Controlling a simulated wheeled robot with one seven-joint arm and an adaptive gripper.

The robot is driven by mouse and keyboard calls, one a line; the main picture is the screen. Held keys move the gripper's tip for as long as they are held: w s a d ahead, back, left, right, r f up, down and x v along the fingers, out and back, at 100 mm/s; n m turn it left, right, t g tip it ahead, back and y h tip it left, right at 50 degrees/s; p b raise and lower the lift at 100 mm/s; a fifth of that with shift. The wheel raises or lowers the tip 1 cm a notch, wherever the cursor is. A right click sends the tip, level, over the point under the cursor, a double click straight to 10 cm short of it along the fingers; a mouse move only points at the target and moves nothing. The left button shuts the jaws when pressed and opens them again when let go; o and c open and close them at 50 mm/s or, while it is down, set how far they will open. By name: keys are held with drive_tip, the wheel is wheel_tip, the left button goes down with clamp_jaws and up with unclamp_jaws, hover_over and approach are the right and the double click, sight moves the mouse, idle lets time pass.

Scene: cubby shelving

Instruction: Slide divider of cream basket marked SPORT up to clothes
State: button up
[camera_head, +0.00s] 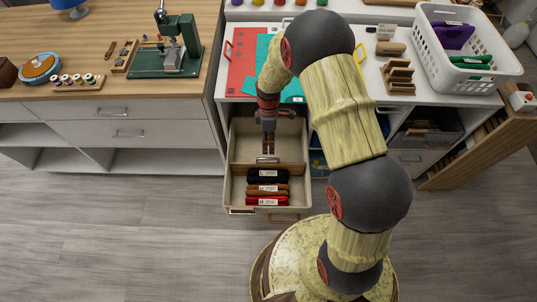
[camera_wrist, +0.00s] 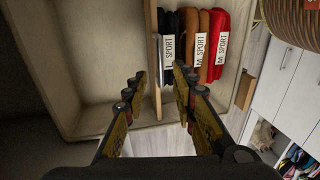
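The cream basket (camera_head: 226,185) is pulled out from the shelving, with its open top facing up. A thin wooden divider (camera_head: 240,168) crosses it; it shows on edge in the wrist view (camera_wrist: 157,50). Folded black (camera_wrist: 172,22), brown (camera_wrist: 212,35) and red (camera_wrist: 239,35) clothes with SPORT tags stand on the front side of the divider. The black one is close to the divider. The back side is empty. My gripper (camera_head: 268,148) is open over the basket. In the wrist view its fingers (camera_wrist: 158,76) are on either side of the divider; contact is unclear.
The counter above holds a red folder (camera_head: 242,62), a teal sheet (camera_head: 262,50) and a white laundry basket (camera_head: 480,75). A wooden-topped drawer unit (camera_head: 120,130) stands at left. A grey bin (camera_head: 430,130) is at right. The floor in front is clear.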

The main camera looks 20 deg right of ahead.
drive_tip(key=f+b, duration=0.1)
drive_tip(key=f, duration=0.2)
drive_tip(key=s+f+b, duration=0.1)
drive_tip(key=f, duration=0.2)
drive_tip(key=shift+s+a+f, duration=0.1)
drive_tip(key=shift+a+f, duration=0.05)
drive_tip(key=shift+a, duration=0.05)
drive_tip(key=c, duration=0.3)
drive_tip(key=c, duration=0.4)
clamp_jaws()
